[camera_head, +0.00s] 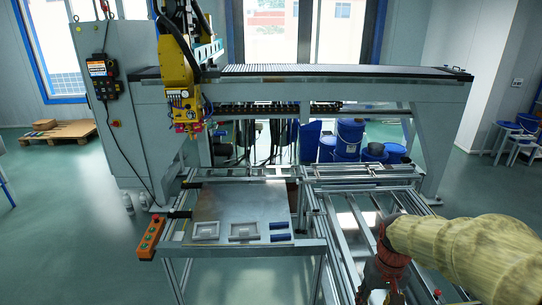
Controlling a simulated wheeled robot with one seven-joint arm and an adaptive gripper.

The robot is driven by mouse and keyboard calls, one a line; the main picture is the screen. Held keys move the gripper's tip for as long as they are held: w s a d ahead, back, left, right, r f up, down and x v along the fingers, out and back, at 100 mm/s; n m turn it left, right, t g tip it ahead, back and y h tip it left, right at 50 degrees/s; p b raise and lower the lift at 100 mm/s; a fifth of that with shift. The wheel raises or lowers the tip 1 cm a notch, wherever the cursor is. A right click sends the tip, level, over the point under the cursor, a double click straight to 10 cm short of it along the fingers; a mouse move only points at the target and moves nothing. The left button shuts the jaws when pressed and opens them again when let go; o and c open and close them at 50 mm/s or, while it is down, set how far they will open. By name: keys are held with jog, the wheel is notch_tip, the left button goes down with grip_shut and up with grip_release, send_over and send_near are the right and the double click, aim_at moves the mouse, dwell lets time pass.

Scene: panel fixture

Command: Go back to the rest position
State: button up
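My arm in a pale yellow sleeve comes in from the right edge. At its end, my gripper (383,278) shows as a reddish-brown and dark shape. It hangs over the right side of the metal frame (345,235), near the bottom of the view. Its fingers are not clear, so I cannot tell whether it is open or shut or holds anything. The panel fixture's flat grey plate (240,205) lies left of my gripper, apart from it. Two grey rectangular frames (206,230) and small dark blue blocks (280,232) lie along the plate's front edge.
A large grey gantry machine (290,90) with a yellow tool head (180,85) stands behind the fixture. An orange button box (151,237) is at the plate's left. Blue drums (349,138) stand under the gantry. Open floor (60,220) lies to the left.

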jog(key=s+a+r+t, duration=0.2)
jog(key=s+a+r, duration=0.1)
jog(key=s+r, duration=0.4)
jog(key=s+a+r+t, duration=0.3)
jog(key=s+a+r, duration=0.1)
jog(key=s+r, duration=0.3)
jog(key=shift+s+a+n, duration=0.25)
jog(key=shift+n, duration=0.15)
